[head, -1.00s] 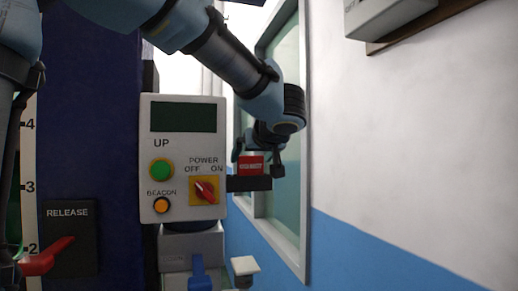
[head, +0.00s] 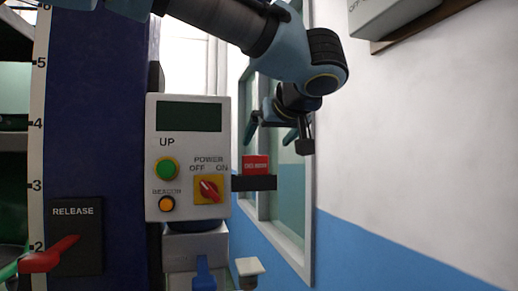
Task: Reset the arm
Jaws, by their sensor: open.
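My gripper (head: 305,137) hangs at the end of my blue and black arm, in the upper middle of the head view. It is open and holds nothing. It is above and to the right of the white control box (head: 188,158). The box carries a dark screen (head: 188,117), a green UP button (head: 166,169), an orange beacon button (head: 166,204) and a red power knob (head: 209,189) on a yellow plate. The knob's exact setting is hard to tell.
A red block (head: 256,165) sits on a dark bracket at the box's right. A red release lever (head: 48,256) is on a black plate at lower left, beside a height scale (head: 37,155). A window (head: 291,195) and white wall (head: 420,150) are behind. A grey box (head: 392,14) hangs at upper right.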

